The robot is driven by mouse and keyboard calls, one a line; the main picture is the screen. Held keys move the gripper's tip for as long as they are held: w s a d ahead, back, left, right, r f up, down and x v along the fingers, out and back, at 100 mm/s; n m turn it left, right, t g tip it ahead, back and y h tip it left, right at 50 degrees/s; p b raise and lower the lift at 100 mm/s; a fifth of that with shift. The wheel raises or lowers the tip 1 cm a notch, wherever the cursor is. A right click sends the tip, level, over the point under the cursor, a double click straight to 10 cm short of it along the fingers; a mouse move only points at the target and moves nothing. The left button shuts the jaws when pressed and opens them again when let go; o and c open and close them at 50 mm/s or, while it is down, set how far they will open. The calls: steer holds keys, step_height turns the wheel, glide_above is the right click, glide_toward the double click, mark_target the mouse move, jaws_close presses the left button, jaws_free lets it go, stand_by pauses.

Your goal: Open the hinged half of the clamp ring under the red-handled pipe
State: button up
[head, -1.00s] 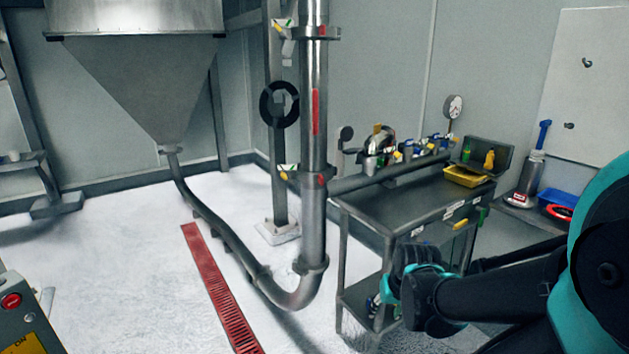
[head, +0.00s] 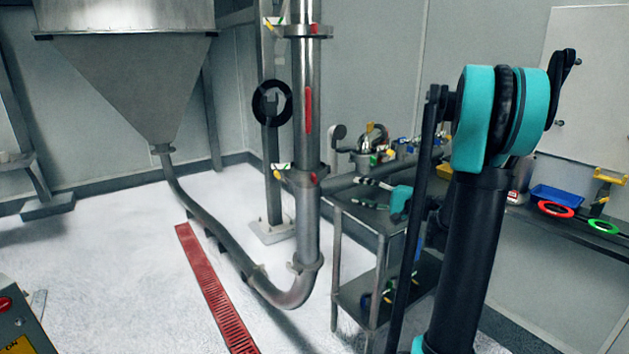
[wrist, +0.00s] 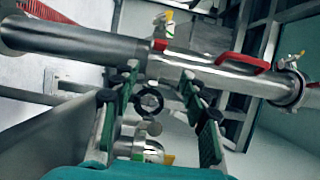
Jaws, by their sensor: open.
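The steel pipe with the red handle (head: 308,112) stands upright left of my gripper in the head view. In the wrist view it lies across the picture, with the red handle (wrist: 240,62) right of centre. The clamp ring (head: 299,177) sits around the pipe below the handle, with red and yellow bits on it. It appears closed. In the wrist view this ring (wrist: 160,46) is just beyond my fingertips. My gripper (head: 362,194) is open and empty, right of the ring and apart from it; its green-padded fingers (wrist: 160,80) flank the ring's area in the wrist view.
A second clamp ring (head: 297,30) sits above the handle. A steel cart (head: 338,215) with tools stands behind and below my gripper. A black round wheel (head: 271,103) is on the post behind the pipe. A red floor grate (head: 215,290) runs at the left.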

mark_target(316, 179)
steer(key=x, duration=1.7)
steer(key=shift+a+r, duration=0.1)
steer(key=shift+a, duration=0.05)
steer(key=shift+w, duration=0.15)
jaws_close()
